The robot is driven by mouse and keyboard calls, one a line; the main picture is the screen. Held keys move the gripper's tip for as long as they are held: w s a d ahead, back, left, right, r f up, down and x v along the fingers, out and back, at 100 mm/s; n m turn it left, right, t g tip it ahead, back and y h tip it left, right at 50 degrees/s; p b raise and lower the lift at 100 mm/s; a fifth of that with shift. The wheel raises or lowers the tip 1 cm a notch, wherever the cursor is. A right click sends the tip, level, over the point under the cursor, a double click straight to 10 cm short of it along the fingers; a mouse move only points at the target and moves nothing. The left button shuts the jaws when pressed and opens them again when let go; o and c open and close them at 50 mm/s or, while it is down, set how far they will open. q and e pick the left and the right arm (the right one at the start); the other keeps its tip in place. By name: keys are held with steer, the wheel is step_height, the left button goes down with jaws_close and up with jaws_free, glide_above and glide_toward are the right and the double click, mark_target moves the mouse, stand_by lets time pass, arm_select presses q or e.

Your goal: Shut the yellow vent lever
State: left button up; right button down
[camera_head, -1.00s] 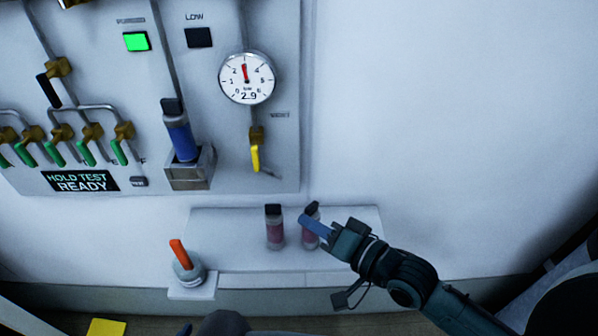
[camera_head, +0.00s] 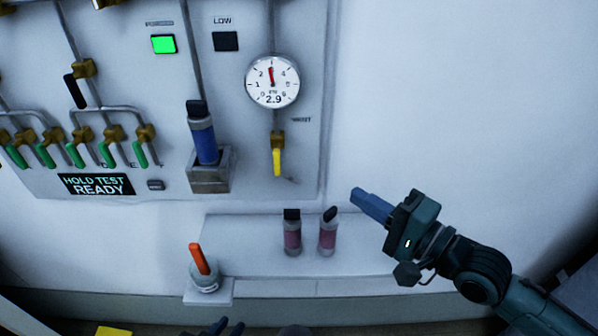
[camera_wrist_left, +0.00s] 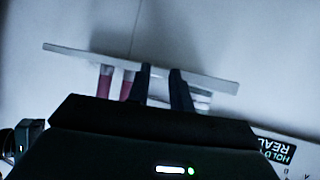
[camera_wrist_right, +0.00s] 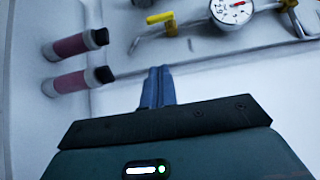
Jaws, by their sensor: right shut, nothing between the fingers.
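The yellow vent lever (camera_head: 277,162) hangs straight down from its brass valve (camera_head: 278,139), below the round gauge (camera_head: 272,81) on the panel. It also shows in the right wrist view (camera_wrist_right: 165,19), beyond my fingertips. My right gripper (camera_head: 357,195) is shut and empty, with its blue fingers pointing up-left, right of and below the lever and apart from it. Its fingers show together in the right wrist view (camera_wrist_right: 158,75). My left gripper (camera_head: 219,325) is low at the bottom edge. In the left wrist view (camera_wrist_left: 160,72) its fingers stand apart with nothing held.
Two capped pink cartridges (camera_head: 292,236) (camera_head: 327,235) stand on the shelf (camera_head: 250,232) under the panel, left of my right gripper. A blue column (camera_head: 204,140) sits in a holder. An orange-handled pot (camera_head: 203,270) stands lower left. The wall at right is clear.

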mark_target(277, 163)
arm_select(q)
steer(key=shift+s+a+r+y+p, duration=0.25)
steer(key=shift+a+p, duration=0.2)
steer(key=shift+p, duration=0.7)
arm_select(e)
steer(key=s+a+x, duration=0.2)
steer(key=x, duration=1)
steer(key=shift+w+a, duration=0.25)
steer(key=shift+a, duration=0.05)
arm_select(q)
steer(key=shift+w+f, duration=0.1)
steer(key=shift+f, duration=0.05)
arm_select(e)
steer(key=shift+f, duration=0.15)
arm_select(q)
steer(key=shift+w+d+f+b, duration=0.1)
steer(key=shift+w+d+b, duration=0.1)
steer(key=shift+b, duration=0.45)
arm_select(e)
steer(key=shift+a+f+m, duration=0.1)
steer(key=shift+f+m, duration=0.05)
steer(key=shift+m, duration=0.15)
